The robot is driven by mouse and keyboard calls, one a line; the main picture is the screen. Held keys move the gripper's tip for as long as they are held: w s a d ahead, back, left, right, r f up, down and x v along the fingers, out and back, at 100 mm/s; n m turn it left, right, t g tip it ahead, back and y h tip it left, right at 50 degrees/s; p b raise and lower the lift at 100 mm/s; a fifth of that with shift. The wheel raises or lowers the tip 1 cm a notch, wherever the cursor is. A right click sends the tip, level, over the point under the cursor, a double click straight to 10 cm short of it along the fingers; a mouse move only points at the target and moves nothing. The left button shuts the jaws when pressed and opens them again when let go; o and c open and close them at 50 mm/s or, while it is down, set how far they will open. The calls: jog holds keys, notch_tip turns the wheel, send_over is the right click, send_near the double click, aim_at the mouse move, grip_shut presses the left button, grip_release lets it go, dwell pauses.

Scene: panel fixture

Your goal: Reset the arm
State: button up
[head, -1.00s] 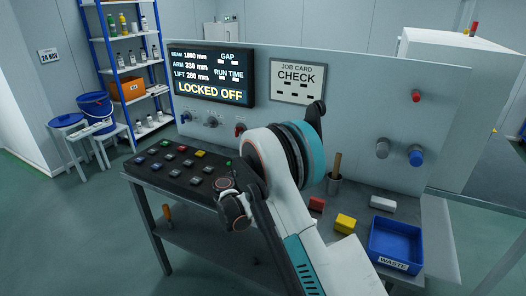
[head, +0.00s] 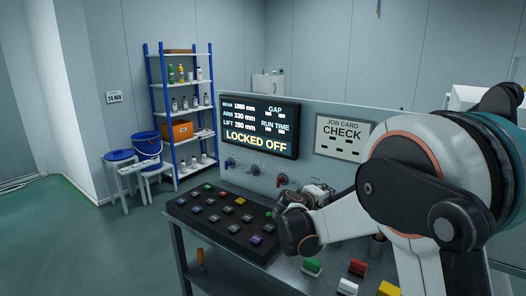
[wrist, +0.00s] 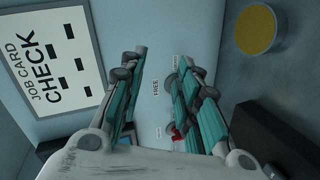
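My arm (head: 410,180) fills the right of the head view, folded in front of the panel. My gripper (head: 318,192) points toward the panel, low beside the red knob, and is partly hidden by my wrist. In the wrist view my gripper (wrist: 158,75) has its two teal-padded fingers apart, with nothing seen between them. The display (head: 258,125) reads LOCKED OFF. The job card (head: 342,137) reads CHECK; it also shows at the left of the wrist view (wrist: 60,60).
The button console (head: 225,222) lies left of my gripper. A red knob (head: 282,180) is on the panel. Green (head: 312,266), red (head: 357,268) and yellow (head: 388,289) blocks lie on the bench. A blue shelf (head: 181,110), bucket (head: 147,143) and stools stand at the back left.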

jog(key=s+d+r+m+g+y, duration=0.2)
jog(key=s+r, duration=0.1)
jog(key=s, duration=0.7)
jog(key=s+d+r+m+g+y, duration=0.1)
jog(key=s+d+r+m+y, duration=0.15)
jog(key=s, duration=0.85)
jog(key=s+a+f+m+y, duration=0.1)
jog(key=s+a+f+y, duration=0.1)
jog(key=s, duration=0.8)
jog(key=s+a+f+m+g+y, duration=0.1)
jog(key=s+a+f+m+y, duration=0.1)
jog(key=s, duration=0.9)
jog(key=shift+s+a+f, duration=0.3)
jog(key=shift+a+f, duration=0.05)
jog(key=shift+a, duration=0.4)
